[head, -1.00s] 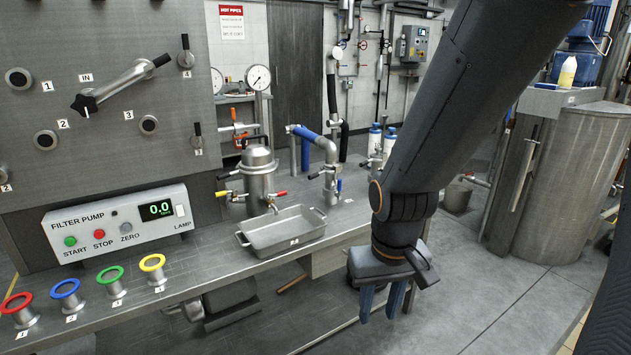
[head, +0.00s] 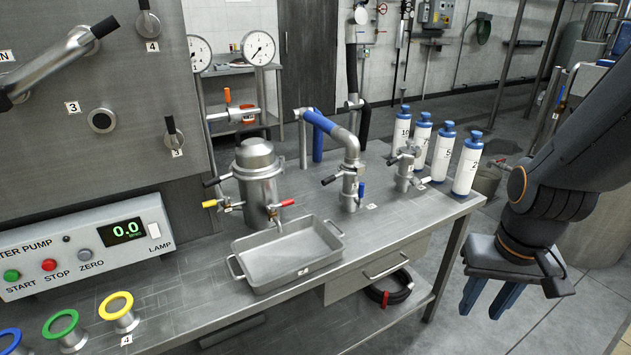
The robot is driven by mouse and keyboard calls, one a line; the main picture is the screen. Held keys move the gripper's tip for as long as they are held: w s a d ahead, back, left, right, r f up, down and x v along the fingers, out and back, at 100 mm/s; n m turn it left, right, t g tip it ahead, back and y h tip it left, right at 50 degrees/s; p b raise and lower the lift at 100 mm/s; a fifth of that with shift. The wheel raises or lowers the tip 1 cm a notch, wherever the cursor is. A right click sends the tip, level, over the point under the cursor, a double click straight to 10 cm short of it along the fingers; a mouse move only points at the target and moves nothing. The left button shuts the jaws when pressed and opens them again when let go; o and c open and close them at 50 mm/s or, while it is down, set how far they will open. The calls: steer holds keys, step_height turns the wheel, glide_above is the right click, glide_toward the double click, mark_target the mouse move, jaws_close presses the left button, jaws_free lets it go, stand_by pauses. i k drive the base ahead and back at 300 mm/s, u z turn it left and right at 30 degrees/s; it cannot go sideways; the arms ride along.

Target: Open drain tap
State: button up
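A steel jacketed vessel (head: 257,175) stands on the bench with several small taps. A red-handled tap (head: 282,206) sits low on its right side, with a short spout (head: 277,225) above the rear of a steel tray (head: 262,290). A yellow-handled tap (head: 219,205) is on its left side. A blue-handled tap (head: 361,191) is on the pipe fitting to the right. No label shows which is the drain tap. My gripper (head: 490,296) points down off the bench's right end, well away from the taps. Its blue fingers are apart, with nothing seen between them.
Numbered white bottles (head: 467,165) with blue caps stand at the bench's right end, between the vessel and my arm. A pump box (head: 90,246) and coloured ring ports (head: 119,305) are at left. Open floor (head: 440,325) lies below my gripper.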

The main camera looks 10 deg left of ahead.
mark_target(271, 208)
steer(key=u, duration=0.25)
steer(key=i, duration=0.6)
steer(key=u, duration=0.85)
steer(key=i, duration=0.35)
steer(key=u, duration=0.3)
